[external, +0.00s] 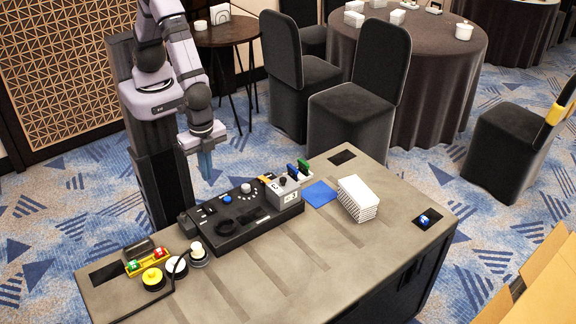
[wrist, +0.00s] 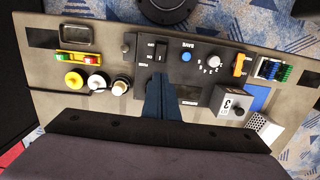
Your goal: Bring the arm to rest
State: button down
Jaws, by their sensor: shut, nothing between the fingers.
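My arm stands behind the table at the left in the external view, with its base on a dark column. My gripper (external: 206,172) points down and hangs above the far edge of the table, near the black control panel (external: 243,216). Its blue fingers are shut and empty. In the wrist view the shut gripper (wrist: 160,82) shows in front of the same control panel (wrist: 205,70), with no contact that I can make out.
On the grey table (external: 270,268) stand several round buttons (external: 153,279), a grey box with a knob (external: 283,190), a blue square (external: 320,194) and a white stack (external: 357,198). Black chairs (external: 358,95) and a round table (external: 405,60) stand behind.

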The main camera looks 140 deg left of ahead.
jog(key=s+g, duration=0.2)
jog(key=s, duration=0.6)
jog(key=s+r+t, duration=0.3)
jog(key=s+r, duration=0.1)
jog(key=r, duration=0.5)
notch_tip(320, 180, down, 29)
jog(key=b, duration=2.8)
jog(key=shift+s+a+r, duration=0.2)
